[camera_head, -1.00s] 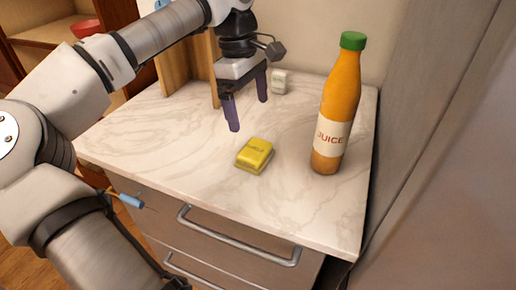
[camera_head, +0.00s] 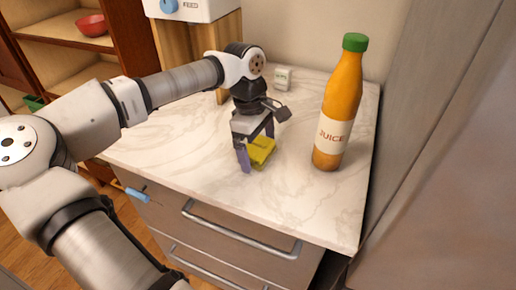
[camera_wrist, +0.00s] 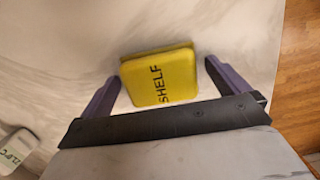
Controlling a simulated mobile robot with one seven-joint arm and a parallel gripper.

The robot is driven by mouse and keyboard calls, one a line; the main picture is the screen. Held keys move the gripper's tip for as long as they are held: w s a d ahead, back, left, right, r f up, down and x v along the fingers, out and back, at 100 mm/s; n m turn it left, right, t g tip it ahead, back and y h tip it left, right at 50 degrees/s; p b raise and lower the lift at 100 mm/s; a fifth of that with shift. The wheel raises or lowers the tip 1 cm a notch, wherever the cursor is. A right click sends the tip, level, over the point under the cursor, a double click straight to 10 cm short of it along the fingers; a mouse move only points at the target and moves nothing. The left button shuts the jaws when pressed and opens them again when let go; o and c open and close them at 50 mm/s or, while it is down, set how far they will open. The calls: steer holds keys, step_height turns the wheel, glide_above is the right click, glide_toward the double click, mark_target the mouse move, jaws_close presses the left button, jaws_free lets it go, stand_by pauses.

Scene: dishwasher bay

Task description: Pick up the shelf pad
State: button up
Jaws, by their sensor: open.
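The shelf pad (camera_head: 261,152) is a small yellow block on the white marble counter, in front of the juice bottle's left side. In the wrist view the pad (camera_wrist: 158,77) shows the dark word SHELF and lies between the two purple fingers. My gripper (camera_head: 257,155) points down at the pad, with one finger on either side of it. In the wrist view my gripper (camera_wrist: 162,85) is open, with gaps between the pad and both fingers. In the head view the gripper hides part of the pad.
An orange juice bottle (camera_head: 337,105) with a green cap stands upright to the right. A small white block (camera_head: 284,78) lies behind, near the wall. A wooden stand with a white FEED box (camera_head: 190,8) is at the back left. The counter's front (camera_head: 290,205) is clear.

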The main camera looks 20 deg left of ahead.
mark_target(258, 145)
steer(key=c, duration=0.9)
step_height(258, 145, up, 20)
steer(key=p, duration=1.2)
steer(key=shift+p, duration=0.35)
steer(key=shift+o, duration=1.3)
steer(key=shift+c, duration=0.9)
